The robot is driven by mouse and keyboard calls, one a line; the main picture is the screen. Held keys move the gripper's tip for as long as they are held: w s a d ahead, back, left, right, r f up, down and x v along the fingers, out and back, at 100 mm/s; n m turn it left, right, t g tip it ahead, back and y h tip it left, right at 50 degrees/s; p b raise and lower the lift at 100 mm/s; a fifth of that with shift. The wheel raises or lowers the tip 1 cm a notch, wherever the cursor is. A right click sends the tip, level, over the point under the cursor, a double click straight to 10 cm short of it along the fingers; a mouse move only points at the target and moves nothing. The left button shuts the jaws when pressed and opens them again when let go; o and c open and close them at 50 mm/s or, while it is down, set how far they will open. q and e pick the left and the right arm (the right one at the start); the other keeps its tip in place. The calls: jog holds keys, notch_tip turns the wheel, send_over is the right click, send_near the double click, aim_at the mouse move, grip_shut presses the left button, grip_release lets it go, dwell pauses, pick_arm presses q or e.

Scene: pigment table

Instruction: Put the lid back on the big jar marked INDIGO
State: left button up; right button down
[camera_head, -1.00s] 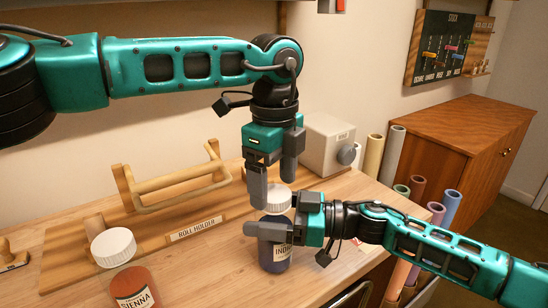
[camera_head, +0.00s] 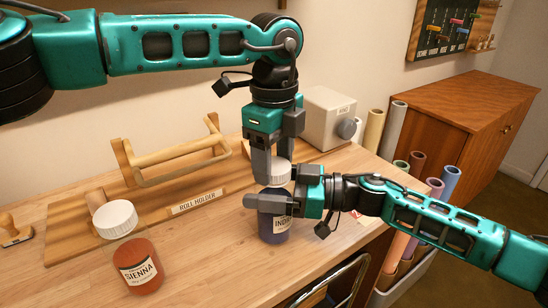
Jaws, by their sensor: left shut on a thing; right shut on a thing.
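The jar marked INDIGO (camera_head: 274,229) is dark blue and stands upright on the table. My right gripper (camera_head: 262,203) comes in from the right and is shut on the jar near its top. A white lid (camera_head: 278,172) is between the fingers of my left gripper (camera_head: 273,172), which points down from above. The lid is directly over the jar's mouth.
A wooden roll holder (camera_head: 172,165) is at the back. A grey box with a knob (camera_head: 327,119) stands at the back right.

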pick_arm(q)
jog(key=shift+c, duration=0.6)
pick_arm(e)
jog(key=shift+w+d, duration=0.1)
jog(key=shift+w, duration=0.05)
pick_arm(q)
jog(key=m, duration=0.4)
jog(key=shift+s+f, duration=0.1)
jog(key=m, duration=0.5)
jog(key=shift+m, duration=0.3)
pick_arm(e)
jog(key=shift+d, duration=0.1)
pick_arm(q)
jog(key=m, duration=0.4)
pick_arm(e)
jog(key=shift+w, duration=0.1)
pick_arm(q)
jog(key=m, duration=0.5)
jog(key=shift+m, duration=0.3)
jog(key=m, duration=0.5)
jog(key=shift+m, duration=0.3)
jog(key=m, duration=0.7)
jog(key=shift+m, duration=0.3)
jog(key=m, duration=0.4)
jog(key=shift+m, duration=0.4)
jog(key=o, duration=1.2)
jog(key=shift+o, duration=0.2)
jog(key=shift+d, duration=0.1)
